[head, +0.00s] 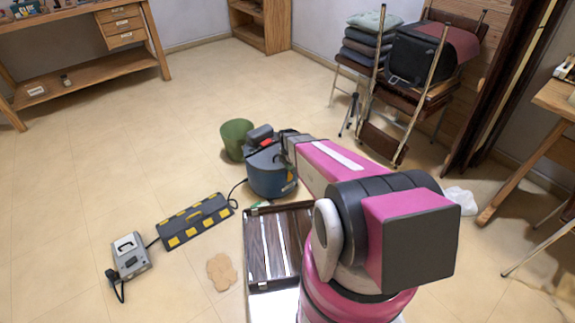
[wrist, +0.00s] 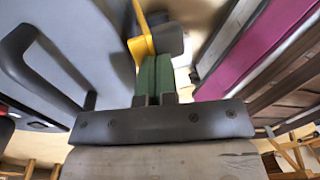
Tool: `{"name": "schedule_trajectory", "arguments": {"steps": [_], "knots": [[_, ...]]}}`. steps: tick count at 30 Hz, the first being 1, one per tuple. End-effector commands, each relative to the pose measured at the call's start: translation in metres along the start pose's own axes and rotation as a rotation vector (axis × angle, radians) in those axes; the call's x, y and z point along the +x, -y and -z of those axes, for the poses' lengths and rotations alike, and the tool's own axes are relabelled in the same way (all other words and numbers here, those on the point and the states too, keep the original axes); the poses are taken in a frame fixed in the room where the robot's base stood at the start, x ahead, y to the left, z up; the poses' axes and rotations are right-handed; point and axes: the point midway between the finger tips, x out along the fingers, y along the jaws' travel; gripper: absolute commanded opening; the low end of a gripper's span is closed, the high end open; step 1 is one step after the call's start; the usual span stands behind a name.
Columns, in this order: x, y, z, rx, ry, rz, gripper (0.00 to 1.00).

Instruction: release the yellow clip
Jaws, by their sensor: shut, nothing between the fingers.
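In the wrist view, my gripper (wrist: 154,62) has its two green fingers shut together, with nothing between them. A yellow piece (wrist: 141,38), which looks like the clip, stands just beyond the fingertips. Whether the fingers touch it I cannot tell. A dark grey part (wrist: 169,40) is beside it. A large blue-grey body (wrist: 60,70) with a dark handle fills the left of this view. In the head view, a blue canister (head: 270,178) stands on the floor at the far end of my arm.
A green bin (head: 236,138) stands left of the canister. Stacked chairs (head: 398,150) stand at the back right.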

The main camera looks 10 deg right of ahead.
Motion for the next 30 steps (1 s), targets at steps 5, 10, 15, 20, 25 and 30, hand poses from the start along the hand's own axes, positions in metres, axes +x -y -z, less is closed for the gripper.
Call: {"name": "schedule_trajectory", "arguments": {"steps": [5, 10, 15, 20, 25, 30], "knots": [[0.005, 0.025, 0.002, 0.003, 0.000, -0.138, 0.00], [0.013, 0.039, 0.001, 0.003, 0.000, -0.267, 0.00], [0.022, 0.050, 0.001, 0.002, 0.000, -0.368, 0.00], [0.027, 0.053, 0.000, -0.001, 0.000, -0.363, 0.00], [0.026, 0.053, 0.000, -0.001, 0.000, -0.362, 0.00], [0.027, 0.049, 0.000, -0.001, 0.000, -0.361, 0.00]]}}
